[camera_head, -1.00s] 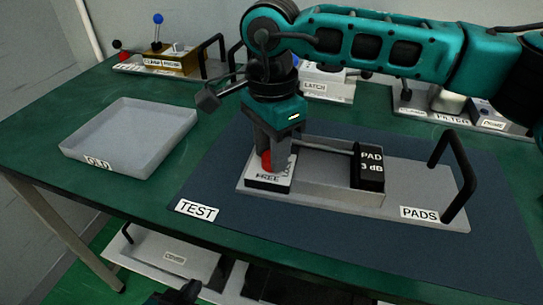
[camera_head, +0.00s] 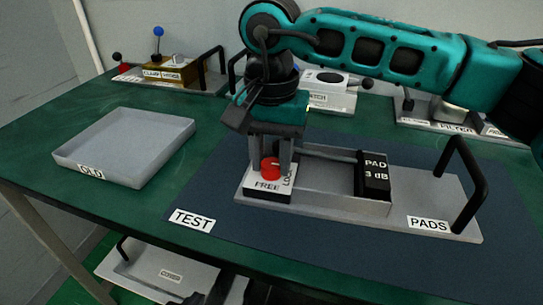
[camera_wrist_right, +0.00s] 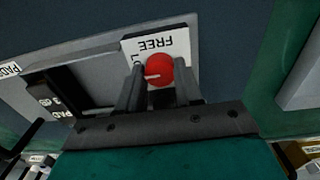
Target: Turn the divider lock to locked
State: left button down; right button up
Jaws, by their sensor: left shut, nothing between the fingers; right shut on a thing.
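The divider lock is a red round knob (camera_head: 270,168) on a white plate marked FREE along the front and LOCK along the right side. It also shows in the right wrist view as a red knob (camera_wrist_right: 159,70); its white pointer line faces left, toward the partly hidden LOCK lettering. My right gripper (camera_head: 277,162) points down, shut on the knob, with one finger on each side of it. The plate sits at the left end of the grey PADS tray (camera_head: 420,205).
A black PAD 3 dB block (camera_head: 375,176) sits in the tray's channel; a black handle (camera_head: 465,185) stands at its right end. An empty OLD tray (camera_head: 125,150) lies left. CLAMP, LATCH and FILTER fixtures line the back. A COVER tray (camera_head: 160,265) is below.

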aim_at(271, 164)
jog(key=shift+r, duration=0.1)
dwell(0.4)
jog(key=o, duration=0.8)
jog(key=shift+c, duration=0.2)
notch_tip(271, 164, up, 13)
jog(key=p, duration=0.1)
jog(key=shift+p, duration=0.3)
